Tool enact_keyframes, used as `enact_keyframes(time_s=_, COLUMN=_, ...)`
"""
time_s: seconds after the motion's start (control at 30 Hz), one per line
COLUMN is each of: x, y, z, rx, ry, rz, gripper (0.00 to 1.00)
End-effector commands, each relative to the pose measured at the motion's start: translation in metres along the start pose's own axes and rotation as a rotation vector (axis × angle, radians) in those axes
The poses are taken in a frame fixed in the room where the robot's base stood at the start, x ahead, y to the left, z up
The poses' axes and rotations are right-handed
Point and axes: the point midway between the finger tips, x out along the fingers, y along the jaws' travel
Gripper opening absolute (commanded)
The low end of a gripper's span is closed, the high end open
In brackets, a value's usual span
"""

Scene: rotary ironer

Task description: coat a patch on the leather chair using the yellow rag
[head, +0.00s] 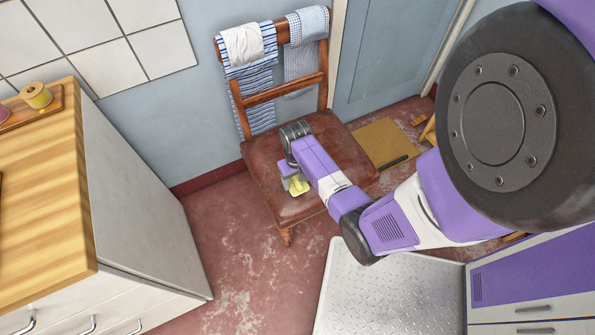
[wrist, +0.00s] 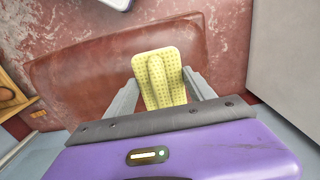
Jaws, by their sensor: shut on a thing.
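The leather chair (head: 268,170) has a wooden frame and a worn red-brown seat. It stands against the wall in the head view, and its seat (wrist: 90,82) fills the middle of the wrist view. My gripper (head: 296,184) is over the front left part of the seat. In the wrist view my gripper (wrist: 162,92) is shut on the yellow rag (wrist: 150,62), which has a raised fold between the fingers. The rag (head: 299,187) also shows in the head view, low at the seat. I cannot tell whether it touches the leather.
Striped cloths (head: 252,85) and a white cloth (head: 242,44) hang on the chair's back. A wood-topped cabinet (head: 40,190) stands at the left. A metal plate (head: 385,290) lies in front, and a brown mat (head: 384,142) lies right of the chair. Floor is clear between cabinet and chair.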

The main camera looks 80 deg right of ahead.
Motion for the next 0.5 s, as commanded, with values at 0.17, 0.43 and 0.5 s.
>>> enact_keyframes(time_s=0.17, x=-0.021, y=-0.003, z=-0.003, rx=-0.003, ry=0.000, rz=0.000, gripper=0.25)
enact_keyframes(time_s=0.43, x=-0.035, y=-0.006, z=-0.006, rx=-0.004, ry=0.000, rz=0.000, gripper=0.25)
enact_keyframes(time_s=0.5, x=-0.035, y=-0.006, z=-0.006, rx=-0.004, ry=0.000, rz=0.000, gripper=0.25)
